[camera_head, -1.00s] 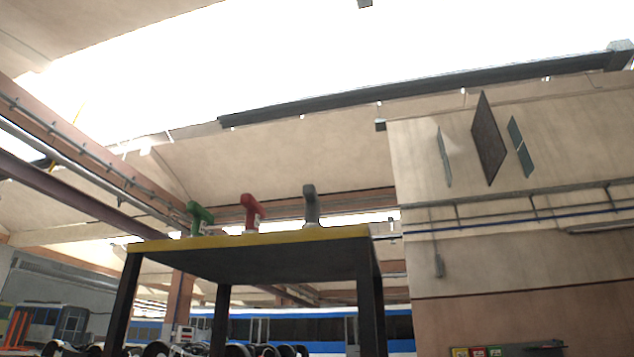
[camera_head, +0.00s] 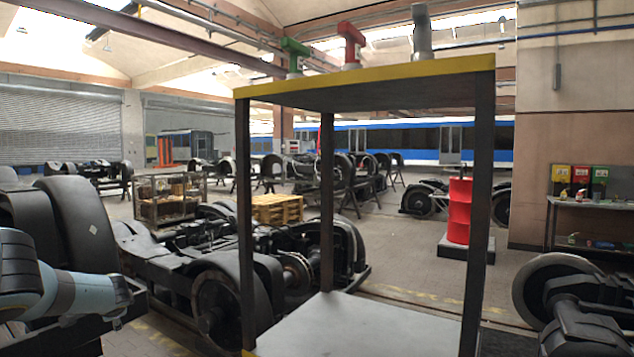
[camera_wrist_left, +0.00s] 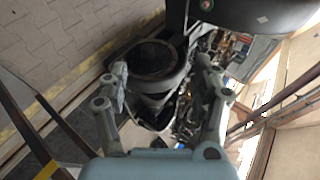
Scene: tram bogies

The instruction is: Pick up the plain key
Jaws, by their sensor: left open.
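A grey T-shaped key (camera_head: 422,34), the plain one, stands upright on the yellow-edged top of a tall dark stand (camera_head: 370,78), at its right end. A red key (camera_head: 351,42) and a green key (camera_head: 293,55) stand on the same top to its left. My left arm comes in low at the left of the head view, well below and away from the keys. My right gripper is out of view.
The stand has dark legs and a grey lower shelf (camera_head: 365,325). A bogie (camera_head: 230,270) lies behind its left leg. A red drum (camera_head: 459,212) stands behind its right side. A wheelset (camera_head: 570,300) is at right. Floor shows between them.

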